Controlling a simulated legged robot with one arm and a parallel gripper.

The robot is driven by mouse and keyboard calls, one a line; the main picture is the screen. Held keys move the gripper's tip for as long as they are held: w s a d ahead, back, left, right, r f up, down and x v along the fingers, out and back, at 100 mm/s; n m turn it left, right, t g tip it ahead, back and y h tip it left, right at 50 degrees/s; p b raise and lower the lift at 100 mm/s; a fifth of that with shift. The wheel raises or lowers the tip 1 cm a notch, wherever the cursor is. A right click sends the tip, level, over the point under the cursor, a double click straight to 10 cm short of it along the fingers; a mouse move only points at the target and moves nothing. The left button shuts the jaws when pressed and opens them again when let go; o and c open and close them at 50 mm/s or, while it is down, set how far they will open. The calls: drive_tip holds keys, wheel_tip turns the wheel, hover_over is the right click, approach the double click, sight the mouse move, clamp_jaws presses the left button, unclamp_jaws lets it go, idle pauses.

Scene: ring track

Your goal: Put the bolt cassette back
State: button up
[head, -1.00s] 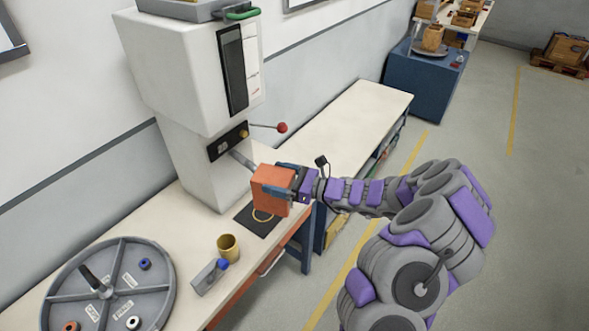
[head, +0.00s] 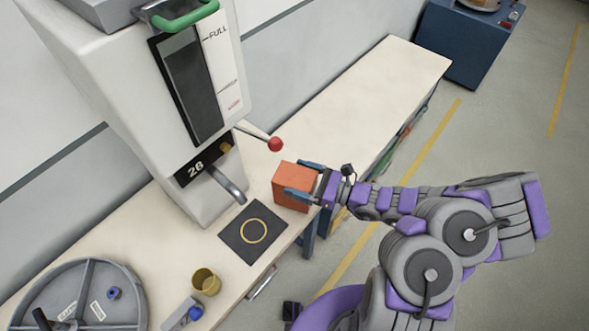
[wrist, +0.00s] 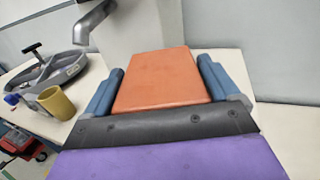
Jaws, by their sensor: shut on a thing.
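My gripper (head: 306,180) is shut on an orange block (head: 290,190), with one blue finger along each side. The block has no marking that I can read; it may be the bolt cassette. In the head view it is held by the bench's front edge, right of the black pad. In the wrist view the orange block (wrist: 160,82) lies flat between the fingers. A white machine (head: 105,75) stands on the bench with a "FULL" level strip, a small number display, a metal spout (head: 228,186) and a red-knobbed lever (head: 275,144). A green handle (head: 185,17) shows at its top.
A black pad (head: 240,254) with a yellow ring lies below the spout. A brass cup (head: 206,281), a small grey-blue item (head: 182,314) and a round divided tray (head: 75,310) stand to the left. The bench (head: 385,85) beyond the machine is clear.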

drive_tip(key=s+a+g, duration=0.1)
drive_tip(key=s+a, duration=0.2)
drive_tip(key=shift+n, duration=0.4)
drive_tip(key=w, duration=0.1)
drive_tip(key=w+d, duration=0.1)
drive_tip(key=w, duration=0.1)
drive_tip(key=w+d+b, duration=0.1)
drive_tip(key=w, duration=0.1)
drive_tip(key=shift+w+f, duration=0.2)
drive_tip(key=shift+f, duration=0.1)
drive_tip(key=w+f+b, duration=0.2)
drive_tip(key=w+f, duration=0.2)
drive_tip(key=w, duration=0.5)
drive_tip(key=shift+w+a, duration=0.4)
drive_tip(key=o, duration=1.3)
drive_tip(key=shift+d+f, duration=0.1)
drive_tip(key=shift+f, duration=0.05)
drive_tip(key=shift+o, duration=0.4)
drive_tip(key=shift+d, duration=0.15)
